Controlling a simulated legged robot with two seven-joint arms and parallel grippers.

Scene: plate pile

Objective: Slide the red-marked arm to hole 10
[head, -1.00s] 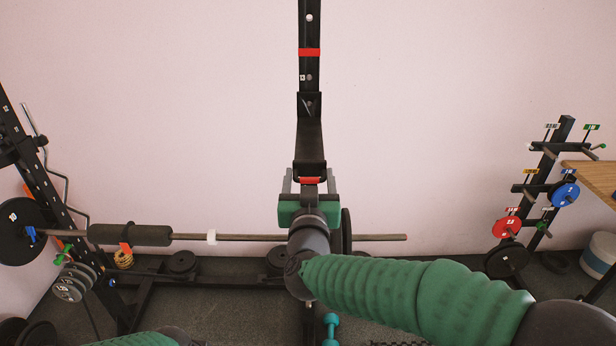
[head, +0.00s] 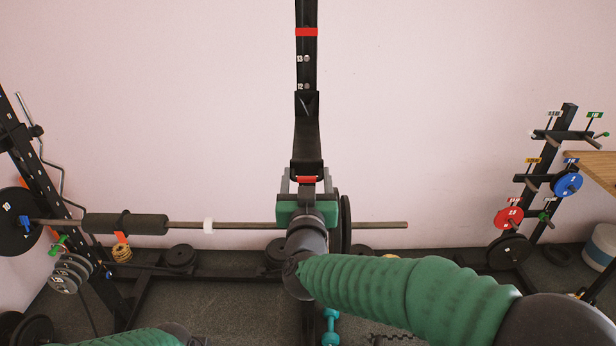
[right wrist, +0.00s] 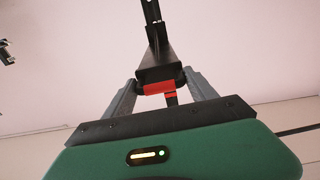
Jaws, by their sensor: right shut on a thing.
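The red-marked arm (head: 307,145) is a black arm on the dark upright post (head: 307,15) in the middle of the head view. Its red mark (head: 306,179) is near its front end. My right gripper (head: 307,184) is shut on that front end. In the right wrist view, grey fingers (right wrist: 160,90) flank the arm at the red mark (right wrist: 160,88). Above the arm, holes with small number labels show on the post; the lowest visible one seems to read 12. A red band (head: 306,32) crosses the post higher up. Holes below are hidden. My left gripper is out of view.
A barbell (head: 260,225) with a black pad (head: 125,224) runs behind my right gripper. A left rack post (head: 50,180) holds plates. A plate tree (head: 555,150) and wooden tabletop (head: 595,168) stand right. Teal dumbbells (head: 331,325) lie on the floor below.

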